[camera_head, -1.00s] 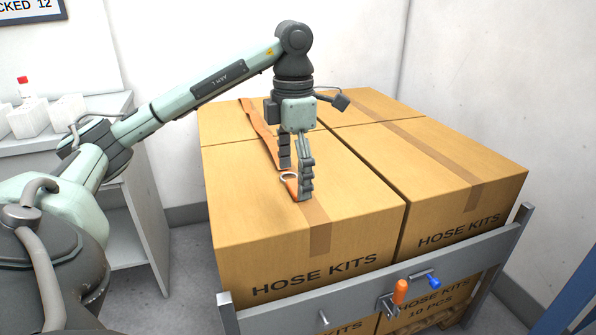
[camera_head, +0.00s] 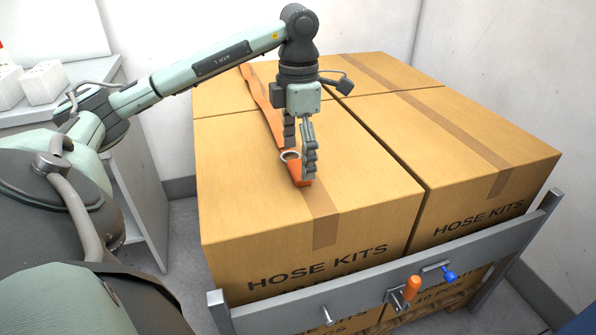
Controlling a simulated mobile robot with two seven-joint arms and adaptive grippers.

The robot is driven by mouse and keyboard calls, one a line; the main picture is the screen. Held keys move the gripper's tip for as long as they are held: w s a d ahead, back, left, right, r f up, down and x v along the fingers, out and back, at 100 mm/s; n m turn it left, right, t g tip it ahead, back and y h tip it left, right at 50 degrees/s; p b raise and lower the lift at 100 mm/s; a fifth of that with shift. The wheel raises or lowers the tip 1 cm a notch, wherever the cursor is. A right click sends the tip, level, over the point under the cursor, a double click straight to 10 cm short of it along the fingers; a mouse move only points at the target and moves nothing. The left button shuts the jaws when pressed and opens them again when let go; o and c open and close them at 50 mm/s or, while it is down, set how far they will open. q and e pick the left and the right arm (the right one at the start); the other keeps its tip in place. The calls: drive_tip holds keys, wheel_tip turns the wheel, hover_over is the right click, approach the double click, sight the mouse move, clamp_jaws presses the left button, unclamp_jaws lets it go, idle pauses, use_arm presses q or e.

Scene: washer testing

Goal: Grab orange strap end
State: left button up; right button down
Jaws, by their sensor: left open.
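The orange strap (camera_head: 262,100) lies across the top of the left cardboard box, running from the back toward the front. My right gripper is out of view.
Several boxes (camera_head: 480,160) marked HOSE KITS are stacked behind a grey metal rail (camera_head: 350,303). The rail carries an orange handle (camera_head: 412,287), a blue knob (camera_head: 450,276) and a peg (camera_head: 327,316). A white counter (camera_head: 60,105) stands at the left.

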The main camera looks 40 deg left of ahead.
use_arm(q)
wheel_tip(320, 180, down, 2)
drive_tip(key=c, duration=1.3)
drive_tip(key=shift+r, duration=0.1)
